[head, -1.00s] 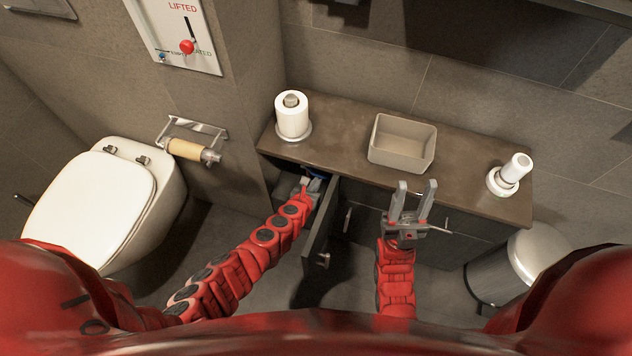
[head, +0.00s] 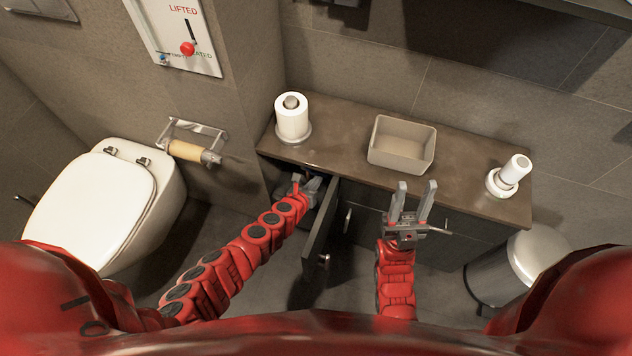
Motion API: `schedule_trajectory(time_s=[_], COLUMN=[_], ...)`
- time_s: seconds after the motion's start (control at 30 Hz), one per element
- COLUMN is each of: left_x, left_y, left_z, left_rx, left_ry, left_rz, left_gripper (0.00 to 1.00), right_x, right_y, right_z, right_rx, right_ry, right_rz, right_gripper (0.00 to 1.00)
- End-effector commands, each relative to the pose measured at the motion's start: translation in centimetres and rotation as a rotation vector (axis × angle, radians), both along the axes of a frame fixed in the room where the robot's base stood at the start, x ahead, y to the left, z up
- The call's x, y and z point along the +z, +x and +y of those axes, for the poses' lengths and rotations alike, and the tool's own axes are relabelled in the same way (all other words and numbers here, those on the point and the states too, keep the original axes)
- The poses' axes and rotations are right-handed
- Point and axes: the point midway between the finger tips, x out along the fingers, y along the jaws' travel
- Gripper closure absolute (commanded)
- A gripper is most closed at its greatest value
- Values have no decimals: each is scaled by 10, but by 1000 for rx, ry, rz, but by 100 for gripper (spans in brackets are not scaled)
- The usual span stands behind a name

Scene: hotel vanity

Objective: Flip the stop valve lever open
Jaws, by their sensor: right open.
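My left gripper (head: 308,184) reaches into the open left part of the dark vanity cabinet (head: 455,222), just under the counter's front edge. Its fingers are small and partly shadowed, so I cannot tell whether they are apart or closed. I cannot make out a stop valve lever there; the cabinet inside is dark and partly behind my gripper. My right gripper (head: 412,188) is open and empty, fingers upward, in front of the cabinet's middle.
The open cabinet door (head: 319,232) stands between my arms. On the counter (head: 340,140) are a paper roll (head: 292,120), a beige basin (head: 402,147) and a white bottle (head: 512,172). A toilet (head: 95,205) stands left, a bin (head: 520,268) right. A wall panel (head: 180,20) has a red-knobbed lever.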

Motion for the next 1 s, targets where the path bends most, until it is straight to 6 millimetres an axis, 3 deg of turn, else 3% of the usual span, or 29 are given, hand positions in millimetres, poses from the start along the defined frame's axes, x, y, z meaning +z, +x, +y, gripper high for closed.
schedule_trajectory(time_s=[0.37, 1.0], left_x=[10, 34], left_y=[2, 9], left_z=[7, 28], left_rx=[5, 5], left_ry=[-306, -885], left_rz=[99, 286], left_gripper=[100, 100], right_x=[-12, -61], right_y=[0, 0], right_z=[0, 0], right_rx=[0, 0], right_ry=[0, 0], right_rz=[0, 0], right_gripper=[55, 55])
